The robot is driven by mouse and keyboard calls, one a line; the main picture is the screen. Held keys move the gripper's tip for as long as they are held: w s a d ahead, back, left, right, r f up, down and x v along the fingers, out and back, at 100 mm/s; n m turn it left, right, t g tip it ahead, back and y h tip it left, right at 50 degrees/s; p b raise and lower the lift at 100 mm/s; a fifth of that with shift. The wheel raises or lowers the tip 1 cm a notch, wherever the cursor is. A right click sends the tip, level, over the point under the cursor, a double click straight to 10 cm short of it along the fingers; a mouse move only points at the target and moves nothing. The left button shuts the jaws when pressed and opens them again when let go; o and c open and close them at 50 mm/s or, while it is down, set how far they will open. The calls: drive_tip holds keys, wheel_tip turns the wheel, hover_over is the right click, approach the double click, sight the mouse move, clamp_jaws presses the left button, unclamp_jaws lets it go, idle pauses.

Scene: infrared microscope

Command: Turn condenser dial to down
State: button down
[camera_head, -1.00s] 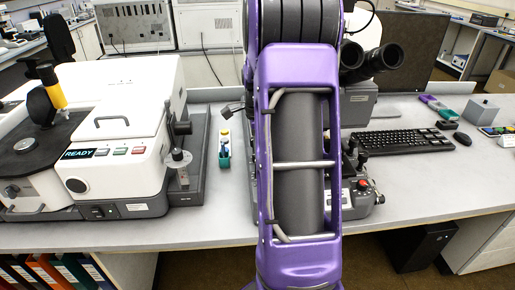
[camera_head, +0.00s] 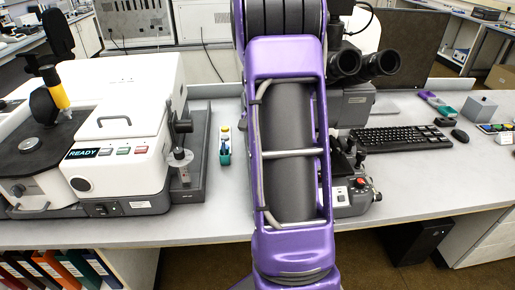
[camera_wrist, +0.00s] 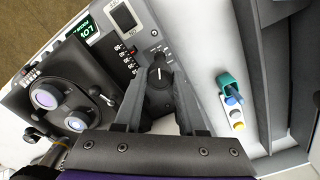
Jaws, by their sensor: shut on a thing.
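The condenser dial (camera_wrist: 160,73) is a dark round knob with a pale pointer line, on the grey instrument panel in the upper middle of the wrist view. My gripper (camera_wrist: 158,92) is around it, with a grey finger on each side, shut on the knob. The pointer line runs roughly up the picture, towards the small panel markings. In the head view my purple arm covers the dial and gripper. The microscope's black eyepieces (camera_head: 365,64) show right of the arm.
A small teal holder (camera_wrist: 230,82) with coloured items stands on the bench right of the dial. A white instrument reading READY (camera_head: 120,140) stands at left. A keyboard (camera_head: 400,140) lies at right. A joystick panel (camera_head: 350,190) sits just right of my arm.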

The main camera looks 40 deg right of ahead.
drive_tip(key=n, duration=0.4)
drive_tip(key=shift+n, duration=0.3)
drive_tip(key=shift+n+p, duration=0.45)
drive_tip(key=shift+n, duration=1.35)
drive_tip(key=c, duration=0.5)
unclamp_jaws()
wheel_tip(320, 180, up, 18)
drive_tip(key=p, duration=0.1)
drive_tip(key=shift+f+p, duration=0.25)
drive_tip(key=shift+p, duration=0.05)
